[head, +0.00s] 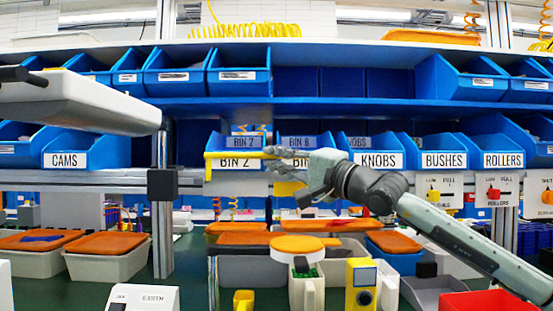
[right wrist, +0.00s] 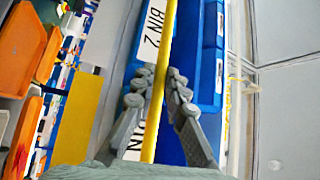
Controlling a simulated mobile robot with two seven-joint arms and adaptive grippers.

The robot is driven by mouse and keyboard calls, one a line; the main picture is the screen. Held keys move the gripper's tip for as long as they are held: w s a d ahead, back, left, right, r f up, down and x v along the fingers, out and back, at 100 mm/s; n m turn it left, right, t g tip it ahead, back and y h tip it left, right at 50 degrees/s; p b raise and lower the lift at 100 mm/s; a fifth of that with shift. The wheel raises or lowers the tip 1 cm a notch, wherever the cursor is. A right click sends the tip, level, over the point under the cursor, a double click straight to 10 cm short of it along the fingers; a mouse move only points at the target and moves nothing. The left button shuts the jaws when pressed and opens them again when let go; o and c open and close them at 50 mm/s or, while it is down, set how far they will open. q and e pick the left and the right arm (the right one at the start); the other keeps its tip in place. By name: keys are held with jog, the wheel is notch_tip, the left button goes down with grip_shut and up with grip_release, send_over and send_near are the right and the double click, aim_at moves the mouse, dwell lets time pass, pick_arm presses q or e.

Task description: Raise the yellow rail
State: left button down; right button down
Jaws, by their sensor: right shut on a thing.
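The yellow rail (head: 235,155) runs level across the front of the blue bins, in the middle of the head view. Its left end bends down. My right gripper (head: 275,165) reaches in from the right and is at the rail's right part. In the right wrist view the rail (right wrist: 168,60) passes between the two fingers of the right gripper (right wrist: 158,98), which is shut on it. The rail's right end is partly hidden behind the gripper in the head view. My left gripper is not in view.
Labelled blue bins, such as KNOBS (head: 377,160) and CAMS (head: 75,150), line the shelf behind. A pale panel (head: 90,100) juts in at left beside a grey post (head: 162,230). Orange-lidded tubs (head: 108,258) and a red bin (head: 490,303) stand below.

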jog(key=shift+w+r+m+h, duration=0.15)
jog(key=shift+w+m+h, duration=0.15)
jog(key=shift+m+h, duration=0.35)
jog(key=c, duration=1.6)
grip_release()
jog(key=shift+o, duration=0.2)
jog(key=v, duration=1.2)
jog(key=shift+w+d, duration=0.1)
